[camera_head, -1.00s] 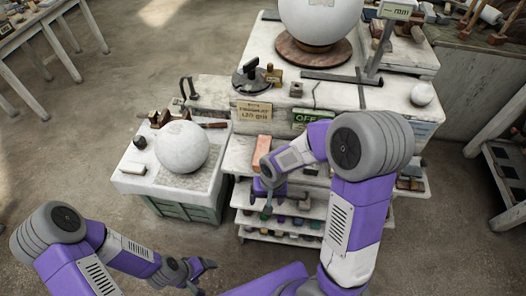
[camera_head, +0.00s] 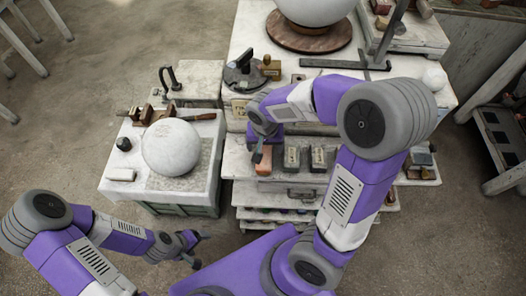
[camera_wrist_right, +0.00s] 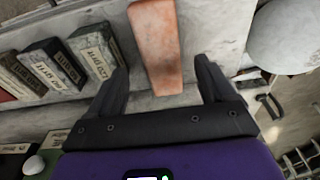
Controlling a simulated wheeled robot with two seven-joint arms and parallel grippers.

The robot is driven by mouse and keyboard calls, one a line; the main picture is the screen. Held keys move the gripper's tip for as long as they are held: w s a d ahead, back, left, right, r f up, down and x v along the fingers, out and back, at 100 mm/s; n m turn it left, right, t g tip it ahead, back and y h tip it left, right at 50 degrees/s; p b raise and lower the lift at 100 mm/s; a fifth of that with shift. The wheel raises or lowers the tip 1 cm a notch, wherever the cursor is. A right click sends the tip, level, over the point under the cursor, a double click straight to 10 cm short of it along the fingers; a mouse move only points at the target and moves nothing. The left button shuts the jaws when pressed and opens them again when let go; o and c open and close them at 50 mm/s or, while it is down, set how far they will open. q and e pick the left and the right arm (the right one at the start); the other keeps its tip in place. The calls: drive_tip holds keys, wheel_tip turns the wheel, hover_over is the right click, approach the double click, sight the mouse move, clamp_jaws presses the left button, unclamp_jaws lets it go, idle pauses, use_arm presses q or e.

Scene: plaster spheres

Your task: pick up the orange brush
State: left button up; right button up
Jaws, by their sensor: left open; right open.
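An orange oblong block (camera_head: 263,161), the only orange thing near my gripper, lies on the pale shelf. No bristles show, so I cannot tell for certain that it is the brush. In the right wrist view the orange block (camera_wrist_right: 156,45) lies just ahead, between the lines of the two fingers. My right gripper (camera_wrist_right: 163,65) is open and empty; its fingers are on either side of the block's near end, and contact cannot be told. In the head view my right gripper (camera_head: 259,148) partly covers the block. My left gripper (camera_head: 200,247) is open and empty, low at the left.
Dark labelled blocks (camera_wrist_right: 58,62) stand beside the orange block. A white sphere (camera_head: 171,147) rests on a side table (camera_head: 140,185). A large sphere (camera_head: 316,8) stands on a wooden disc above the shelf. Floor at the left is open.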

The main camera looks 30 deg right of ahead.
sight(264, 151)
drive_tip(key=f, duration=0.4)
drive_tip(key=shift+w+d+f+b, duration=0.1)
drive_tip(key=shift+w+f+b, duration=0.1)
drive_tip(key=shift+w+b, duration=0.15)
drive_tip(key=shift+c, duration=0.5)
drive_tip(key=c, duration=1)
wheel_tip(264, 151, up, 10)
drive_tip(key=shift+r+p, duration=0.1)
drive_tip(key=shift+p, duration=0.95)
